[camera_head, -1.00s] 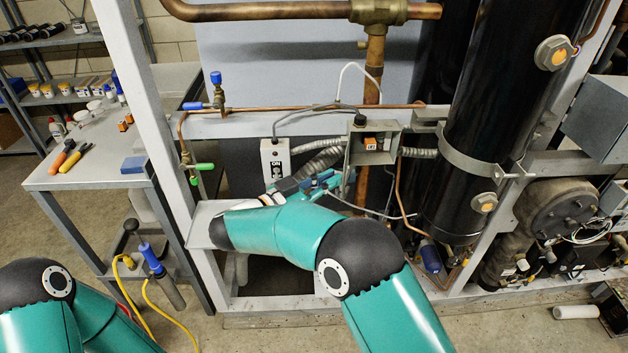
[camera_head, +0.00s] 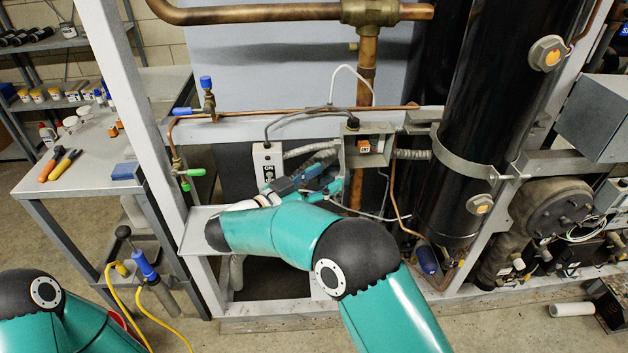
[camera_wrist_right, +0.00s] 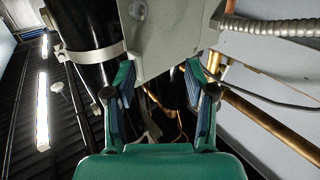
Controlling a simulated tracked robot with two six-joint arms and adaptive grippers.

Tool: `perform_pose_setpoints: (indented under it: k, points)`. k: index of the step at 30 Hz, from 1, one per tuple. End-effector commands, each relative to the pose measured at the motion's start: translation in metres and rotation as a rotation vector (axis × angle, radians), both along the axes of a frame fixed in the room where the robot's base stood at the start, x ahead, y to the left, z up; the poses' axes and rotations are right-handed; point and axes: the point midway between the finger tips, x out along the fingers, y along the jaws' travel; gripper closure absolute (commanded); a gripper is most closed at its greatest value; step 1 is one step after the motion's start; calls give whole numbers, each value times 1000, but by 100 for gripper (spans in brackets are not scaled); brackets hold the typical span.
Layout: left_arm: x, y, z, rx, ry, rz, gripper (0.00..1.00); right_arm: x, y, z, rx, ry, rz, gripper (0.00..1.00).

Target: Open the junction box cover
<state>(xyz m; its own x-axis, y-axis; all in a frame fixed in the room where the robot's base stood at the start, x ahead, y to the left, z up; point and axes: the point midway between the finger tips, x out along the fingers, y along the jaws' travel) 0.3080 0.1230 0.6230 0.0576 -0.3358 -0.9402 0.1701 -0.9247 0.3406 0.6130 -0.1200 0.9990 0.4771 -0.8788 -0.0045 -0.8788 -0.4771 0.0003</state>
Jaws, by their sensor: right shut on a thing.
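The junction box (camera_head: 344,153) is a small grey metal box on the rack's crossbar in the head view. Its front is open and an orange part (camera_head: 363,147) shows inside. My right gripper (camera_head: 338,186) is just below and left of the box opening. In the right wrist view, a grey metal panel (camera_wrist_right: 168,38) lies ahead of and between the fingers of my right gripper (camera_wrist_right: 160,90). The gripper is shut on what looks like the junction box cover; the exact contact is hard to see. My left arm is at the lower left; its gripper is out of frame.
A white switch box (camera_head: 267,165) and grey conduit (camera_head: 412,154) flank the junction box. Copper pipes (camera_head: 367,75) run behind it. A large black cylinder (camera_head: 480,110) stands to the right. A workbench (camera_head: 95,155) with tools is at the left.

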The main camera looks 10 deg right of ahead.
Motion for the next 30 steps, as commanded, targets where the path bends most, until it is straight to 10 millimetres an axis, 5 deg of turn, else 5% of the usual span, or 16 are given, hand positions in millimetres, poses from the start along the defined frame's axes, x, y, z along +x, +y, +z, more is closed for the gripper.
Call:
perform_pose_setpoints:
  k: [11, 24, 30]
  points:
    - [0, 0, 1, 0, 0, 0, 60, 3, -1, 16, 0, -15, 8, 69]
    - [0, 0, 1, 0, 0, 0, 60, 0, -1, 87, 2, -9, 0, 69]
    - [0, 0, 0, 0, 0, 0, 60, 0, -1, 101, -1, -5, -1, 69]
